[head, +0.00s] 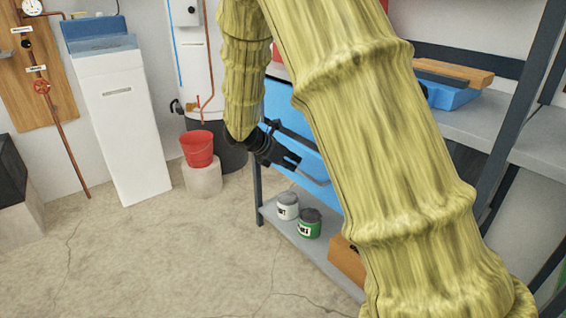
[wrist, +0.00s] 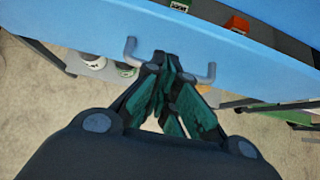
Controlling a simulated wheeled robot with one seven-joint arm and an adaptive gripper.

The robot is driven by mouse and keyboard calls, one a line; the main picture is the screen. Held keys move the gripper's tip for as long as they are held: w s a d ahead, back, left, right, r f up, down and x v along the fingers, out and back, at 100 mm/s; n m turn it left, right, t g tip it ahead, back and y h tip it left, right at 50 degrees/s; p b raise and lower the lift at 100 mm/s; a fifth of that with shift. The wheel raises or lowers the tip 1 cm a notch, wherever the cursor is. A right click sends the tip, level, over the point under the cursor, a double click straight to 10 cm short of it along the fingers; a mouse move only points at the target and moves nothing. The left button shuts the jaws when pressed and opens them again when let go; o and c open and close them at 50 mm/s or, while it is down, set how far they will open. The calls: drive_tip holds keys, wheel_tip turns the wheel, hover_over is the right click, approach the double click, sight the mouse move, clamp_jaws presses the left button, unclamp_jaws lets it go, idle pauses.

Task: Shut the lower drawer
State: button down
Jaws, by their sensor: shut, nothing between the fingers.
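A blue drawer (head: 316,190) shows in the head view, partly hidden behind my arm. The wrist view shows its blue front panel (wrist: 235,58) crossing the frame, with the open inside beyond its top edge, so it stands open. A grey bar handle (wrist: 131,50) sticks out from the panel; its middle is hidden behind my fingers. My gripper (wrist: 168,68) is shut and empty, its tips at the handle between its two ends. I cannot tell whether they touch it. In the head view my gripper (head: 292,162) is just in front of the drawer.
Inside the drawer lie a red item (wrist: 237,23) and a green item (wrist: 180,5). A white can (head: 287,205) and a green can (head: 308,223) stand on the low shelf (head: 285,238) below. A red bucket (head: 197,149) stands to the left. The floor in front is clear.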

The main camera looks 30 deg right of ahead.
sight(310, 162)
drive_tip(key=shift+w+d+b, duration=0.15)
drive_tip(key=shift+d+b, duration=0.45)
drive_tip(key=shift+d, duration=1.4)
